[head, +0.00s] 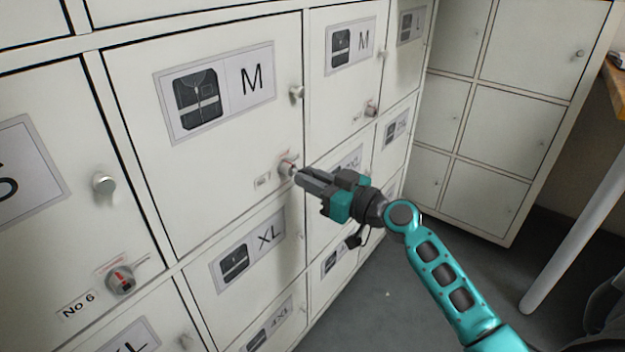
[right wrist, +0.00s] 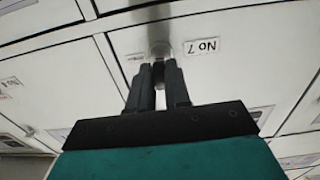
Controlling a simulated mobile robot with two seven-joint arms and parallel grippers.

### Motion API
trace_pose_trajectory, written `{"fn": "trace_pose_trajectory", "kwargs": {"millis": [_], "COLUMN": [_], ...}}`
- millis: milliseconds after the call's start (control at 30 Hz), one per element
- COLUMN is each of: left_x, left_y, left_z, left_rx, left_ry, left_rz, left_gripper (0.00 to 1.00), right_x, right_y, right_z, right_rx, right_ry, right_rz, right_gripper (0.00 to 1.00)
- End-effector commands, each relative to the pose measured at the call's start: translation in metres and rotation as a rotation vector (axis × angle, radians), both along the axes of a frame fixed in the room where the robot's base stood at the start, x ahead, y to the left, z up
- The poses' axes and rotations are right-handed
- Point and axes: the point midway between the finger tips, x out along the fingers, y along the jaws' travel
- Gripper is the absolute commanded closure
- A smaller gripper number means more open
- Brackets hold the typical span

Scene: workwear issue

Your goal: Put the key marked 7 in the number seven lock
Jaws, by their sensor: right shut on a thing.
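My right gripper (head: 300,175) reaches in from the right to the lock (head: 286,166) low on the middle locker door marked M. In the right wrist view the gripper (right wrist: 158,84) is shut on a small dark thing (right wrist: 158,70), likely the key, mostly hidden between the fingertips. Its number cannot be read. The fingertips are right in front of the round lock (right wrist: 160,50), beside a label reading No 7 (right wrist: 202,47), seen upside down. Whether the key is inside the lock cannot be told. My left gripper is not in view.
Another lock (head: 121,280) with a red mark sits by a No 6 label (head: 77,305) at the lower left. Door knobs (head: 104,184) stick out from the locker fronts. More lockers (head: 490,110) stand at the right, past open grey floor (head: 420,290). A table leg (head: 575,240) stands at far right.

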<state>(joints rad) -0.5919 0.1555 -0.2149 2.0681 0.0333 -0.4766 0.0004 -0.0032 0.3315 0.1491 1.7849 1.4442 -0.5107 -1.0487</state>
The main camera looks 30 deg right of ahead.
Motion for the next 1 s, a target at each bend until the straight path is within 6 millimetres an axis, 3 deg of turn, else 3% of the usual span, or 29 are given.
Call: {"fn": "trace_pose_trajectory", "kwargs": {"millis": [1000], "left_x": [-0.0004], "left_y": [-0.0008], "left_z": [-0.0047], "left_rx": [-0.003], "left_ry": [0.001], "left_rz": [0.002], "left_gripper": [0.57], "right_x": [0.0058], "right_y": [0.0023], "right_z": [0.0000], "right_rx": [0.000], "right_ry": [0.000], "right_rz": [0.000], "right_gripper": [1.00]}}
